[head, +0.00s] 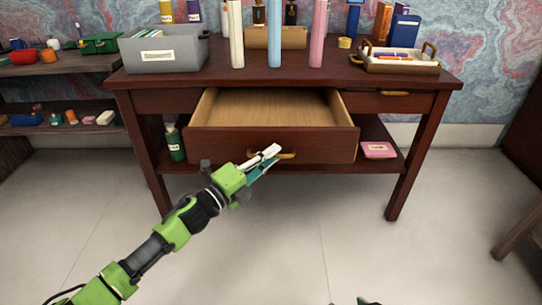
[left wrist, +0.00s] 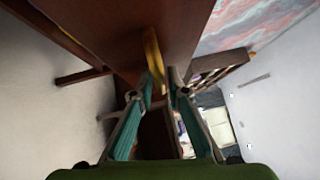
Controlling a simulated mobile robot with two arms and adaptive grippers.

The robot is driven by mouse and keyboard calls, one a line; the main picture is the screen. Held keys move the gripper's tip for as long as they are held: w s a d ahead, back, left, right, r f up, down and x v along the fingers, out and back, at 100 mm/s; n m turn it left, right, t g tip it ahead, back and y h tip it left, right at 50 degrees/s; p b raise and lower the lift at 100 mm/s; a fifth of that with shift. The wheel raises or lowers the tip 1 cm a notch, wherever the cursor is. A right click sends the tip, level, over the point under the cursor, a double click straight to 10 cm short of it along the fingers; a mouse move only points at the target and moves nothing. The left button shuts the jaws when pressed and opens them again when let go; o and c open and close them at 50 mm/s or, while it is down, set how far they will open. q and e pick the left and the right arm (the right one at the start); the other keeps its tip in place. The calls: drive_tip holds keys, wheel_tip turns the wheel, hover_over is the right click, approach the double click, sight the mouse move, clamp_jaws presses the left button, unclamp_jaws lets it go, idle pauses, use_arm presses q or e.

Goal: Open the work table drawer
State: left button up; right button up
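The dark wooden work table (head: 440,76) stands ahead. Its wide middle drawer (head: 230,146) is pulled out, and its pale wooden inside shows empty. The brass drawer handle (head: 287,155) is on the drawer front.
A grey bin (head: 165,50), upright rolls and a wooden tray (head: 400,62) stand on the tabletop. A smaller shut drawer (head: 390,101) is at the right. A green bottle (head: 175,143) and a pink box (head: 378,150) rest on the lower shelf. The floor in front is clear.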

use_arm(q)
drive_tip(key=v, duration=1.2)
drive_tip(key=shift+d+f, duration=0.1)
